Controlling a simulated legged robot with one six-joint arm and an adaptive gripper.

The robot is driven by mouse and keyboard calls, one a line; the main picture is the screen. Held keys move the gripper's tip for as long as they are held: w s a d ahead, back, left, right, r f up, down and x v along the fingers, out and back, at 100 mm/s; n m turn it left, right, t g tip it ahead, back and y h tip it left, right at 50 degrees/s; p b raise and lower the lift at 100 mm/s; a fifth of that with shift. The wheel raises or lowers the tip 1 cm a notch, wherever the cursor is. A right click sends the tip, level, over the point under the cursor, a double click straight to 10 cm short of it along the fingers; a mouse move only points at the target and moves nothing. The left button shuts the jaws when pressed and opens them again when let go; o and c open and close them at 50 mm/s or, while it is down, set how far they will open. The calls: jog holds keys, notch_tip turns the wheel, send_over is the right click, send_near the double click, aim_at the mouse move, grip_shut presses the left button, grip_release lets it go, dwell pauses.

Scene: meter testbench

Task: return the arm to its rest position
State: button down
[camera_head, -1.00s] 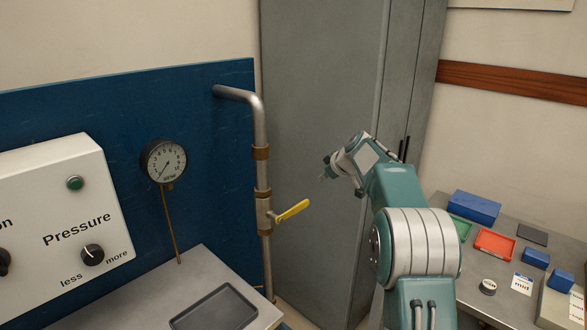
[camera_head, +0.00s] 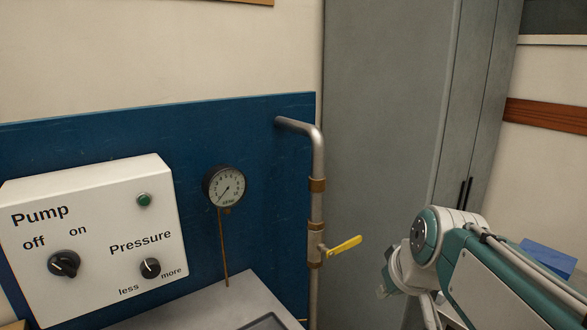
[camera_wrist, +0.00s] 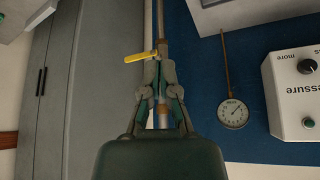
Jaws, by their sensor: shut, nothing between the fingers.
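My teal and white arm (camera_head: 505,275) is folded at the lower right of the head view, in front of the grey cabinet. My gripper (camera_wrist: 158,70) is shut and empty in the wrist view. Its fingers overlap the pipe in that picture, with the yellow valve handle (camera_wrist: 140,57) just beyond the tips. In the head view the yellow valve handle (camera_head: 345,244) points right and slightly up from the pipe, and the arm is apart from it. The gripper's fingertips are hard to make out in the head view.
The white pump panel (camera_head: 95,225) and round pressure gauge (camera_head: 224,186) are at the left on the blue board (camera_head: 265,150). A grey bench (camera_head: 215,300) lies below. The tall grey cabinet (camera_head: 400,110) stands behind the arm. A blue box (camera_head: 548,257) shows at the right.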

jog(key=s+f+m, duration=0.1)
jog(key=s+f, duration=0.2)
jog(key=s, duration=0.4)
jog(key=s+f+m+h, duration=0.1)
jog(key=s+f, duration=0.3)
jog(key=s, duration=0.3)
jog(key=shift+m, duration=0.3)
